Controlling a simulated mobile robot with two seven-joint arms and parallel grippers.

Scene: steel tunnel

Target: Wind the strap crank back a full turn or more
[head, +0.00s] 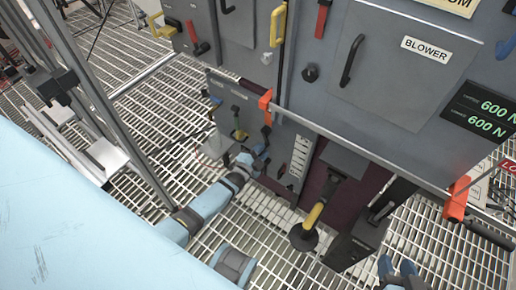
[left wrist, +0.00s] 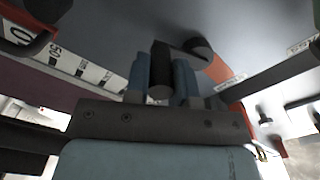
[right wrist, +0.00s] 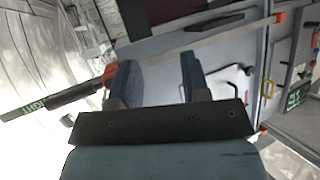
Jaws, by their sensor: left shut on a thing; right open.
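The strap crank's black grip (left wrist: 160,70) stands between the two blue fingers of my left gripper (left wrist: 162,82) in the left wrist view. A dark arm leads from the grip to a round black hub (left wrist: 201,48) beside an orange block. In the head view my left gripper (head: 258,153) is shut on the crank grip (head: 266,132), just below the orange bracket (head: 265,103) at the panel's left front. My fingers partly hide the grip there. My right gripper (head: 398,268) is open and empty at the bottom right; its spread fingers also show in the right wrist view (right wrist: 160,85).
A grey rail (head: 350,147) runs along the panel front to a right orange bracket (head: 458,198) with a black handle (head: 490,236). A yellow-and-black lever (head: 313,215) and a dark pedestal (head: 358,240) stand below. A metal post is left of my left arm. The floor is open grating.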

